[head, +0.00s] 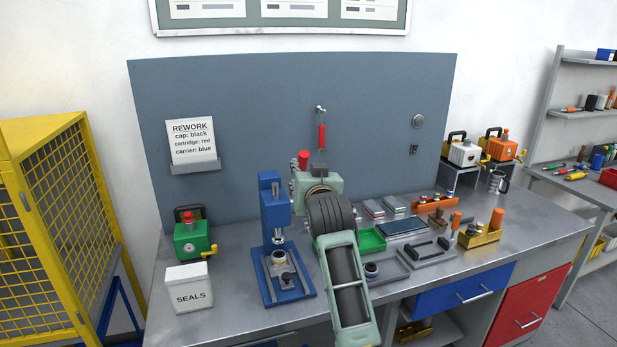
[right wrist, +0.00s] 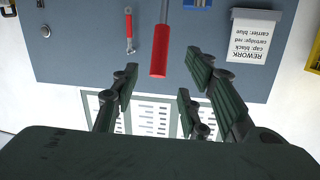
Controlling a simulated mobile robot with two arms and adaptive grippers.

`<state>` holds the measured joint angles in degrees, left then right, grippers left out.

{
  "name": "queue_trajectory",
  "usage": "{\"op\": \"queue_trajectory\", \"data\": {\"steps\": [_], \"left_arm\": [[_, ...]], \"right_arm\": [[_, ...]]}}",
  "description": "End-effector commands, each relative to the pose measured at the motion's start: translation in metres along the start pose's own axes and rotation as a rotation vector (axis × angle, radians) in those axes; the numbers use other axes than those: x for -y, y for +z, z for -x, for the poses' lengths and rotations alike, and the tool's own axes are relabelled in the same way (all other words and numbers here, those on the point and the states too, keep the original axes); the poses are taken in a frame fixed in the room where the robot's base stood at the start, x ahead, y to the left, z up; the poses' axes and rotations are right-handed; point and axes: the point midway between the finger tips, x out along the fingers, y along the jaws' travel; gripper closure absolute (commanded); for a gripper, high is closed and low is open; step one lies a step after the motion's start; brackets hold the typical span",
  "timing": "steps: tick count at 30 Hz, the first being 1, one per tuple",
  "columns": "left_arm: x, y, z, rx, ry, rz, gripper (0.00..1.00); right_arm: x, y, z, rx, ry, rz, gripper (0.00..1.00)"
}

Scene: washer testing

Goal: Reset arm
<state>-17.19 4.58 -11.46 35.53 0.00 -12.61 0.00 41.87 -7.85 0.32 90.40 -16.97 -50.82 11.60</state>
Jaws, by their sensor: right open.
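My right arm comes up from the bottom middle in the head view, over the bench. Its gripper (head: 312,168) is at the far end, mostly hidden by my own wrist. In the right wrist view, the gripper (right wrist: 167,82) has its three dark fingers spread and holds nothing. A red handle (right wrist: 159,52) on a grey rod reaches down toward the space between the fingers, apparently without contact. It also shows in the head view (head: 303,158) beside the gripper. My left gripper is in neither view.
A blue press (head: 272,205) stands close left of my arm. Further left are a green pump unit (head: 191,240) and a white seals box (head: 189,287). A green tray (head: 372,240) and a gold block (head: 480,236) stand to the right. A red-handled tool (head: 322,136) hangs on the backboard.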

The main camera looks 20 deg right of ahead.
Motion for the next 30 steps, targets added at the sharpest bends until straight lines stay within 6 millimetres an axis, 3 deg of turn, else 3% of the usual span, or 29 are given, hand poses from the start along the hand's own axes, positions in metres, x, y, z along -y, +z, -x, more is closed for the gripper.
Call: {"op": "queue_trajectory", "data": {"steps": [10,14,17,20,24,26,30], "left_arm": [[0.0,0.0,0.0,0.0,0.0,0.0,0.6],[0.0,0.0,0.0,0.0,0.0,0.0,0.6],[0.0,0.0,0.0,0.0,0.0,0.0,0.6],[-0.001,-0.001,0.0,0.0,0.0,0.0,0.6],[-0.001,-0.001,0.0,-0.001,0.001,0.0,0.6],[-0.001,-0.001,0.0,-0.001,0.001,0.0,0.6],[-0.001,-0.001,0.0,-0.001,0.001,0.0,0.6]], "right_arm": [[0.0,0.0,0.002,0.0,0.0,0.0,0.59],[-0.006,0.022,0.006,0.033,0.006,0.008,0.59],[-0.019,0.068,0.019,0.107,0.015,0.025,0.59],[-0.035,0.132,0.046,0.217,0.022,0.054,0.59],[-0.056,0.222,0.102,0.389,0.018,0.102,0.59],[-0.064,0.257,0.131,0.467,0.012,0.125,0.59],[-0.079,0.328,0.209,0.648,-0.016,0.179,0.59]]}}
